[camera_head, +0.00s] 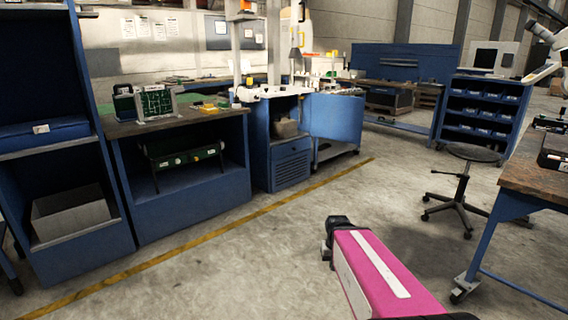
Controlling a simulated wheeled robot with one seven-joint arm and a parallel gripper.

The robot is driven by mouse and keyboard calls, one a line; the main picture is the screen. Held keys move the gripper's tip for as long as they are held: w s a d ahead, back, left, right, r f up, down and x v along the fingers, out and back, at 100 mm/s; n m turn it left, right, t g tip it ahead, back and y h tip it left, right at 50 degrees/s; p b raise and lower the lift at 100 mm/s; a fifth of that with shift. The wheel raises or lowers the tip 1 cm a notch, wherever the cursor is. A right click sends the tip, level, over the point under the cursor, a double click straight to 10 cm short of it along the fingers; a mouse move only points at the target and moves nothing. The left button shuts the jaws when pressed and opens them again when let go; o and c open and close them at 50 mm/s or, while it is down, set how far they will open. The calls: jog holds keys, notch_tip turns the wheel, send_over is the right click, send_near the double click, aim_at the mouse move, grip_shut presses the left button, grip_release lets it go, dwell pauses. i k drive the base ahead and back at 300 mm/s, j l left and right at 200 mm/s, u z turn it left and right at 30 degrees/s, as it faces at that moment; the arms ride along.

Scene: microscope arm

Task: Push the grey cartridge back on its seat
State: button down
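I cannot make out a grey cartridge or its seat for certain in this view. A white jointed microscope arm (545,38) reaches in at the top right edge, above the wooden-topped bench (540,183), and is partly cut off. Small dark items (553,150) lie on that bench, too small and cropped to tell apart. A pink and white link with a black end, part of my own arm, rises from the bottom edge right of centre. I see no gripper fingers.
A black stool (463,185) stands left of the right bench. Blue benches (190,205) and a blue shelf unit (60,100) line the left. A blue bin rack (485,105) stands at the back right. The grey floor between is clear, crossed by a yellow line (215,235).

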aim_at(285, 127)
jog(key=i, duration=1.1)
jog(key=i+u, duration=0.1)
jog(key=i, duration=1)
jog(key=i+l, duration=0.2)
jog(key=i, duration=0.9)
jog(key=i+l, duration=0.1)
jog(key=i, duration=1)
jog(key=j+u, duration=0.05)
